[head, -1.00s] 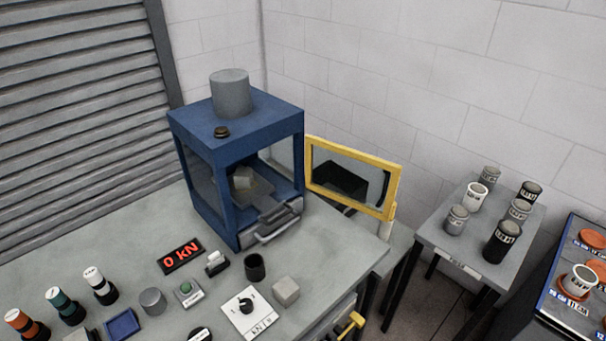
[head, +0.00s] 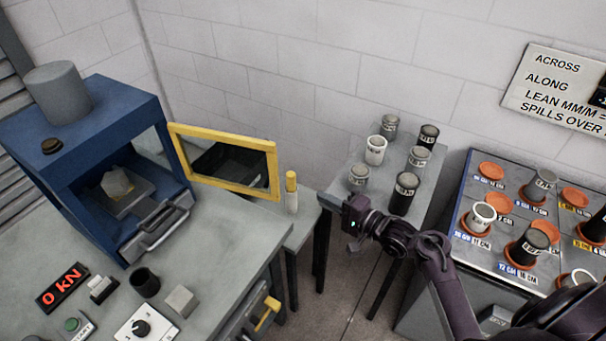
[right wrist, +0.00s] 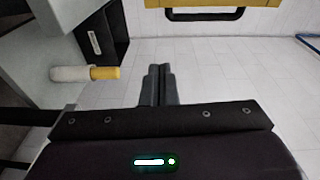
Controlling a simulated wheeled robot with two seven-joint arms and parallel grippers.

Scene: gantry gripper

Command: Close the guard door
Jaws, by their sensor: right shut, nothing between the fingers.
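The guard door (head: 268,168) is a yellow frame with a clear pane, hinged on the blue press (head: 75,118). It stands swung open to the right of the press. In the right wrist view, a yellow bar with a dark handle (right wrist: 205,13) shows at the top edge, probably part of the door. My right gripper (head: 328,203) is right of the door, apart from it. Its fingers (right wrist: 160,72) are together and empty. A pale block (head: 117,184) sits inside the press on a grey tray. My left gripper is not in view.
A yellow-capped white cylinder (head: 291,190) stands just beside the door's free edge; it also shows in the right wrist view (right wrist: 85,73). A side table (head: 345,180) with several labelled cups is behind my right gripper. A rack (head: 470,215) with cups stands at right.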

